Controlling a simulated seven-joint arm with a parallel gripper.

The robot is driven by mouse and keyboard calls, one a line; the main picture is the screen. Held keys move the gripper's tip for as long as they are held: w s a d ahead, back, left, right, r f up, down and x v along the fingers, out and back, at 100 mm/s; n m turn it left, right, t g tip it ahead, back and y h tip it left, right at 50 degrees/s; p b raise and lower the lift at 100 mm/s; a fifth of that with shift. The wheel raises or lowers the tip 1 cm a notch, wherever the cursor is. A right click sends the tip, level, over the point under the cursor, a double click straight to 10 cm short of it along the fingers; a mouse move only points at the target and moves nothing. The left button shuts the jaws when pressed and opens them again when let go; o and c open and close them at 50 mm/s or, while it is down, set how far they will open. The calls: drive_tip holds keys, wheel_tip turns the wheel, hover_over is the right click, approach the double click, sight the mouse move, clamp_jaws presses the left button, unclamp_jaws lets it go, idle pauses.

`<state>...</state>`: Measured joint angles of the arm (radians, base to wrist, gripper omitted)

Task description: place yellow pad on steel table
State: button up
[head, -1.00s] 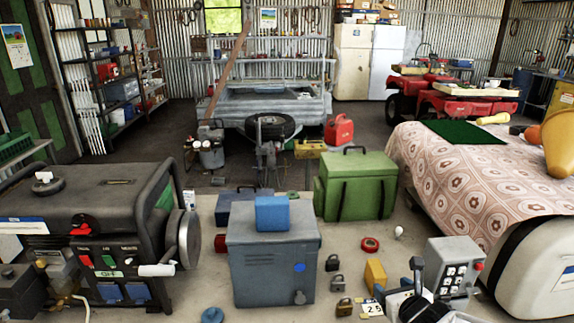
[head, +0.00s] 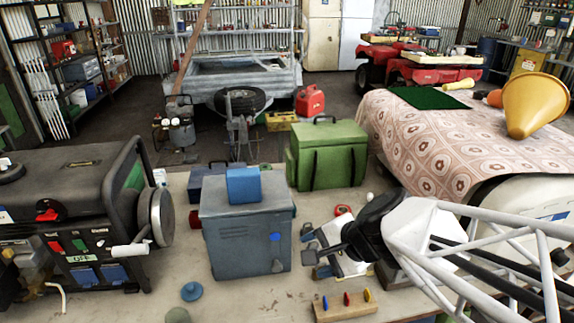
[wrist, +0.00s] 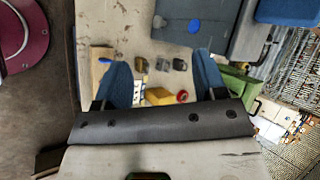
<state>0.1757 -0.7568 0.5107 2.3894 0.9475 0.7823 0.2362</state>
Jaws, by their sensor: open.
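A small yellow block (wrist: 160,96), which I take for the yellow pad, shows between my gripper's fingers in the wrist view, beyond them on the worktop. My arm hides it in the head view. My gripper (head: 310,253) reaches in from the right over the worktop, beside the grey metal box. In the wrist view my gripper (wrist: 161,62) has its two blue fingers spread wide, with nothing held. The pale, stained worktop (head: 110,305) fills the foreground; I cannot tell if it is the steel table.
The grey box (head: 245,240) with a blue block (head: 243,186) on top stands left of my gripper. Several padlocks (wrist: 163,64) and a red tape roll (wrist: 182,97) lie nearby. A wooden peg block (head: 345,305) is in front. A green case (head: 328,155) stands behind.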

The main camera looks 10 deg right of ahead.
drive_tip(key=s+d+r+n+g+h, duration=0.3)
drive_tip(key=s+d+r+n+h, duration=0.1)
drive_tip(key=n, duration=0.7)
drive_tip(key=s+r+h, duration=0.1)
drive_tip(key=s+h, duration=0.1)
drive_tip(key=shift+s+d+r+n, duration=0.15)
drive_tip(key=shift+s+r+n, duration=0.2)
drive_tip(key=shift+n, duration=0.05)
